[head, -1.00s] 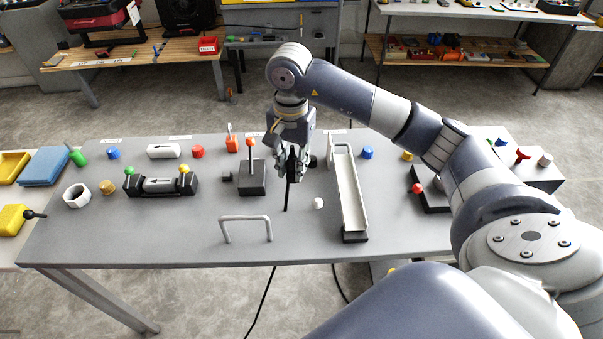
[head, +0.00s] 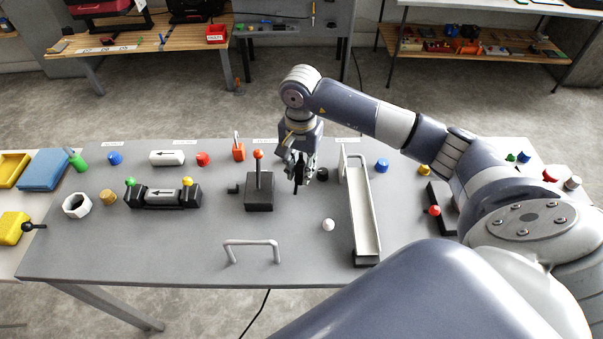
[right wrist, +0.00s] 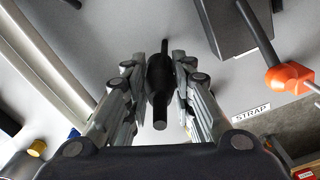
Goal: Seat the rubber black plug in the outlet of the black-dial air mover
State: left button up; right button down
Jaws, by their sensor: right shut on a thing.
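My right gripper (head: 299,178) is shut on a black plug (head: 297,188), above the middle of the table. In the right wrist view the plug (right wrist: 159,76) sits between the two fingers (right wrist: 159,85), with a thick middle and a thinner stem at each end. Whether its lower end touches the table is unclear. I cannot pick out an air mover with a black dial or its outlet for certain. Dark machines, one of them black (head: 190,8), stand on the wooden bench at the back, cut off by the top edge. My left gripper is out of view.
A dark block with a red-knobbed lever (head: 259,200) stands just left of the gripper, and a pale trough (head: 362,215) to its right. A round black piece (head: 322,174) lies beside the gripper. A white wire handle (head: 252,245) and a white ball (head: 328,225) stand nearer.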

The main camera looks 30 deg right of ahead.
aim_at(301, 177)
notch_tip(301, 177, down, 4)
jog(key=shift+r+p, duration=0.2)
jog(key=shift+p, duration=0.25)
jog(key=shift+w, duration=0.1)
jog(key=shift+f, duration=0.15)
jog(key=c, duration=1.7)
grip_release()
jog(key=o, duration=0.3)
jog(key=shift+o, duration=0.2)
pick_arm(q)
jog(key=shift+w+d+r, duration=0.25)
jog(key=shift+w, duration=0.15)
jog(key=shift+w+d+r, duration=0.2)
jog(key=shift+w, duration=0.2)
